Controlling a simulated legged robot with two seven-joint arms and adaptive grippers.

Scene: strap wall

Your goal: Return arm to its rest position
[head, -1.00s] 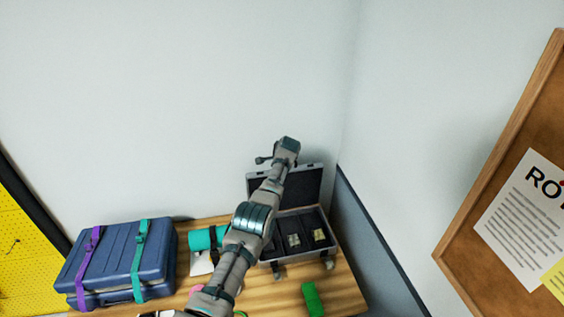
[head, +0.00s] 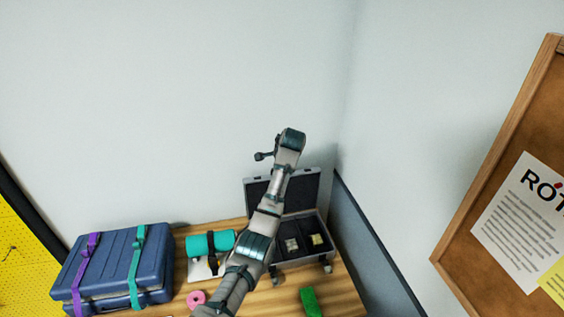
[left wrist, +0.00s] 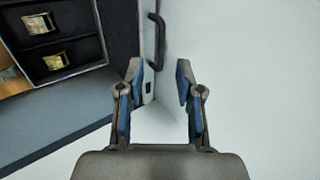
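My arm (head: 262,225) rises from the bottom of the head view and crosses the open grey case (head: 325,228). Its far end stands above the case's raised lid, in front of the pale wall; its fingers cannot be made out there. In the left wrist view my left gripper (left wrist: 158,75) is open, with two blue-padded fingers apart and nothing between them. The case's dark compartments (left wrist: 75,50) show at upper left there, with two metallic pieces inside and a dark handle (left wrist: 157,38) at the edge. My right gripper is not in view.
A blue case (head: 115,262) with purple and teal straps lies on the wooden table (head: 255,300) at left. A teal roll (head: 200,243), a pink ring (head: 195,298) and a green block (head: 310,302) are nearby. A corkboard (head: 480,220) hangs at right. The wall area above is clear.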

